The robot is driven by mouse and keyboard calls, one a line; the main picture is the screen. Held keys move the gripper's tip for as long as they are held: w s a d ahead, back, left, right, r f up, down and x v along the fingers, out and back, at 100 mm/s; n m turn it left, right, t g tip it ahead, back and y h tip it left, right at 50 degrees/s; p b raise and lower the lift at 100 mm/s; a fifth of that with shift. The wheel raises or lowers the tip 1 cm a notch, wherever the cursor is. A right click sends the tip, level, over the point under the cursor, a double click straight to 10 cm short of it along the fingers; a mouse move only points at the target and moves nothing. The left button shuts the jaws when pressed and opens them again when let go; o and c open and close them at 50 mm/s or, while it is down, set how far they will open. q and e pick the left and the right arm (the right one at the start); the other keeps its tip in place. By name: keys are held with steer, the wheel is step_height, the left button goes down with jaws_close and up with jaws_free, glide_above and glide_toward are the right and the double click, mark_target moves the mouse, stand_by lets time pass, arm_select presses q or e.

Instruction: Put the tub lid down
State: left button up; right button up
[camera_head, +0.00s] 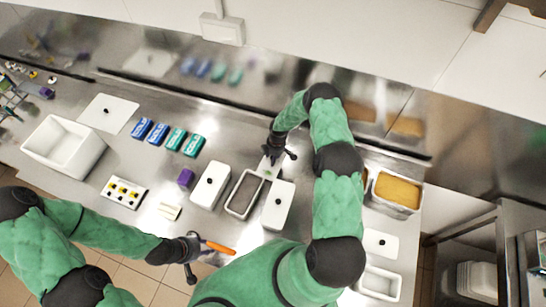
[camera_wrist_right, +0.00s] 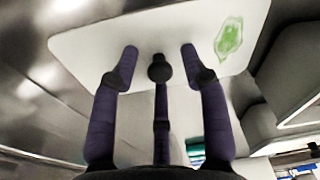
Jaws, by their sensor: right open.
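The tub lid (camera_wrist_right: 150,48), a white plate with a black knob (camera_wrist_right: 159,70) and a green picture, lies beyond my right gripper (camera_wrist_right: 160,60) in the right wrist view. The two fingers are open, on either side of the knob and apart from it. In the head view this lid (camera_head: 268,167) is behind the open tub (camera_head: 244,193), partly hidden by my right gripper (camera_head: 279,153). Whether its whole underside touches the counter is unclear. My left gripper (camera_head: 196,256) is low at the counter's front, beside an orange-handled tool (camera_head: 220,248); its grip is unclear.
Lidded white tubs (camera_head: 210,186) (camera_head: 277,206) flank the open tub. A purple block (camera_head: 186,177), blue and green packs (camera_head: 175,139), a sample card (camera_head: 124,192) and a large white bin (camera_head: 63,147) stand left. A pan of orange-brown contents (camera_head: 397,190) is right.

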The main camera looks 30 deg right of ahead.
steer(key=shift+r, duration=0.1)
steer(key=shift+r, duration=0.15)
step_height(320, 180, up, 11)
steer(key=d+b, duration=0.1)
steer(key=b, duration=0.1)
steer(key=s+a+f+m+y, duration=0.1)
steer(key=s+a+m, duration=0.2)
steer(key=s+a, duration=0.2)
steer(key=s+a+f+m+y, duration=0.1)
steer(key=s+a+m, duration=0.2)
steer(key=s+a, duration=0.2)
steer(key=s+a+f+m+y, duration=0.1)
steer(key=s+a, duration=0.4)
steer(key=a, duration=0.5)
steer(key=shift+s+f+m, duration=0.15)
steer(key=shift+f+m, duration=0.3)
steer(key=shift+m, duration=0.45)
steer(key=s+a+m, duration=0.4)
steer(key=s+m, duration=0.1)
steer(key=s, duration=0.4)
steer(key=shift+s+r, duration=0.2)
steer(key=shift+r, duration=0.25)
